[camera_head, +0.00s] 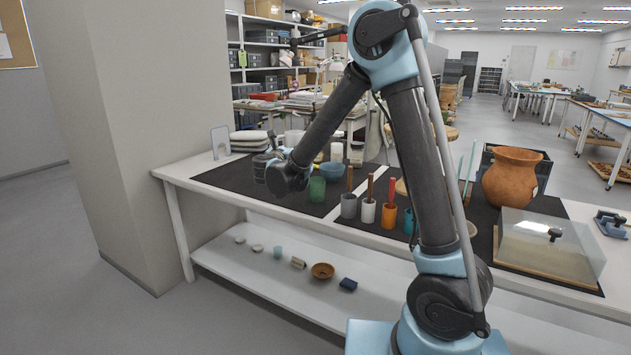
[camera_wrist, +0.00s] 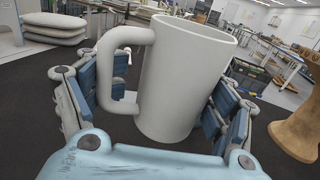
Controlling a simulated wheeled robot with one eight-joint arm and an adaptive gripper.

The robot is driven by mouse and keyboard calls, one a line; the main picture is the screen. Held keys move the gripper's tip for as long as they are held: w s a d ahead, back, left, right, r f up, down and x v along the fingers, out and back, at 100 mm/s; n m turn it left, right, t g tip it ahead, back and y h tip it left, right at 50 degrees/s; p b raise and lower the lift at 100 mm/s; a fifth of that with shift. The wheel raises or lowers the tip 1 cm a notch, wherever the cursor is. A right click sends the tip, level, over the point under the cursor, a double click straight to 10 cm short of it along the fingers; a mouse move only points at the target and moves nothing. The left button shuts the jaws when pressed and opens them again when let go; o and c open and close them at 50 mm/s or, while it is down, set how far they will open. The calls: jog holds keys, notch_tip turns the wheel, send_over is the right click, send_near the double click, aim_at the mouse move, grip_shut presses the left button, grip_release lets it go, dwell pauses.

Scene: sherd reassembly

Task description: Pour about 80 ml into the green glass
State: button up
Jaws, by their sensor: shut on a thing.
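A white jug (camera_wrist: 185,75) with a handle on its left stands between the fingers of my gripper (camera_wrist: 160,98) in the wrist view. My gripper is shut on it, and the jug looks close to upright. Its contents do not show. In the head view my gripper (camera_head: 270,165) is over the left part of the table, with the white jug (camera_head: 293,138) partly hidden behind it. The green glass (camera_head: 317,189) stands on the dark mat, just right of and below my gripper. I cannot see whether it holds anything. It does not show clearly in the wrist view.
A clay pot (camera_head: 513,177) and a clear-covered box (camera_head: 548,246) are farther right.

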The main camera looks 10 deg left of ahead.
jog(key=s+d+r+m+g+h, duration=0.1)
jog(key=s+d+m+h, duration=0.1)
jog(key=d, duration=0.4)
jog(key=s+d+r+m+g+h, duration=0.1)
jog(key=s+d+r+m+h, duration=0.1)
jog(key=s+d+h, duration=0.2)
jog(key=s+d+r+m+g+h, duration=0.1)
jog(key=s+d+r+m+h, duration=0.1)
jog(key=s+d, duration=0.4)
jog(key=d, duration=0.2)
jog(key=shift+d+r+h, duration=0.25)
jog(key=shift+d+h, duration=0.05)
jog(key=shift+h, duration=0.1)
jog(key=shift+s+a+f, duration=0.1)
notch_tip(320, 180, down, 5)
jog(key=w+a+n+g, duration=0.1)
jog(key=w+a+n, duration=0.1)
jog(key=n, duration=0.8)
jog(key=shift+a+f+g+p, duration=0.15)
jog(key=shift+g+p, duration=0.15)
jog(key=shift+p, duration=0.15)
jog(key=shift+f+n, duration=0.1)
jog(key=shift+n, duration=0.2)
jog(key=shift+f+n+p, duration=0.25)
jog(key=shift+n+p, duration=0.35)
jog(key=shift+p, duration=0.1)
jog(key=shift+f+n, duration=0.5)
jog(key=shift+f, duration=0.05)
